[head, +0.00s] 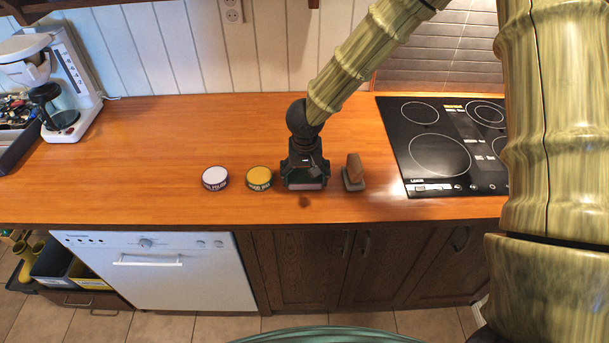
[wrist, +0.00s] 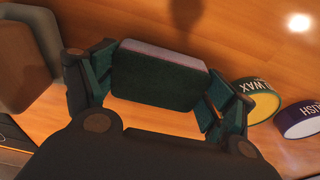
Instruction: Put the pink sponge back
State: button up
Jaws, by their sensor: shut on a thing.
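The pink sponge (wrist: 160,78) is between my gripper's fingers, a dark green slab with a pinkish edge in the wrist view. In the head view only a small strip of the sponge (head: 304,187) shows under the gripper. My gripper (head: 304,180) is shut on it, with one finger at each end in the wrist view (wrist: 158,92). A small shadow lies on the counter just in front, so it appears to be held above the surface. The rest of the sponge is hidden by the gripper.
A brown block in a grey holder (head: 353,175) stands just right of my gripper. A yellow-topped tin (head: 259,178) and a white-topped tin (head: 215,177) stand to its left. A black hob (head: 440,150) is further right. The wooden counter (head: 140,150) is clear toward the left.

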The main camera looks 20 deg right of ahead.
aim_at(305, 181)
jog(key=shift+f, duration=0.15)
jog(key=o, duration=0.8)
jog(key=r, duration=0.4)
jog(key=s+r, duration=0.1)
jog(key=r, duration=0.7)
jog(key=shift+s+a+b, duration=0.25)
jog(key=shift+s+b, duration=0.05)
jog(key=shift+s, duration=0.05)
